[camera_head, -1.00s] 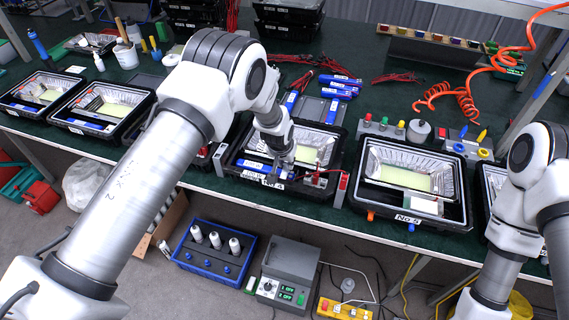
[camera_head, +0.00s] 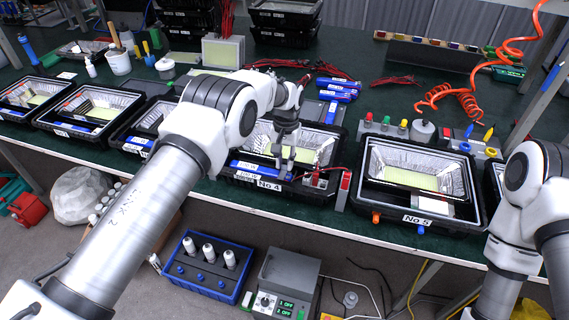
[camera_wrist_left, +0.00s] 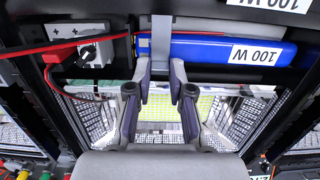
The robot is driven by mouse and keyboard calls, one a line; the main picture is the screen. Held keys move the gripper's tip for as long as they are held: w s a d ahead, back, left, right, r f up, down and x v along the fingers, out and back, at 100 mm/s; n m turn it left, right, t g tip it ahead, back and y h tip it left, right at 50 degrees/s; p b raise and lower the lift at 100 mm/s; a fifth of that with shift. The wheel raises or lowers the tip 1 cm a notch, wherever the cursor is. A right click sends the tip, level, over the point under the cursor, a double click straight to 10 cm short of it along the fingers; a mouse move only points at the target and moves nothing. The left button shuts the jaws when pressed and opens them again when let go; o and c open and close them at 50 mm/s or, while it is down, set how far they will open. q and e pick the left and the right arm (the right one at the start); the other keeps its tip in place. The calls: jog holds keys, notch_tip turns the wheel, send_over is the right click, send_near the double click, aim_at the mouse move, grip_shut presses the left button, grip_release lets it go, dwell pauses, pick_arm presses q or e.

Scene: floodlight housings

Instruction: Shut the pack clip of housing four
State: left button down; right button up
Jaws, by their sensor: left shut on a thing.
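Housing four (camera_head: 226,172), a black case with a silver reflector and the label "No 4", stands at the bench's front edge in the head view. A blue pack (camera_wrist_left: 215,48) with a white "100 W" label lies along its front part. The pack clip, a flat grey strip (camera_wrist_left: 161,38), crosses over the pack in the left wrist view. My left gripper (camera_head: 284,160) points down into the housing. In the left wrist view its fingertips (camera_wrist_left: 161,72) are closed on the clip's end. The exact contact is partly hidden. My right gripper is out of the picture.
Housing five (camera_head: 415,185) stands to the right, other open housings (camera_head: 88,110) to the left. Red and black wires (camera_wrist_left: 70,42) run beside the pack to a small switch block. A red coiled hose (camera_head: 455,100) and loose blue packs (camera_head: 337,88) lie farther back.

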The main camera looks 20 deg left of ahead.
pick_arm(q)
jog(key=shift+f, duration=0.1)
jog(key=c, duration=1)
grip_release()
jog(key=shift+c, duration=0.2)
notch_tip(320, 180, up, 12)
jog(key=w, duration=0.1)
jog(key=shift+w, duration=0.15)
jog(key=shift+f, duration=0.1)
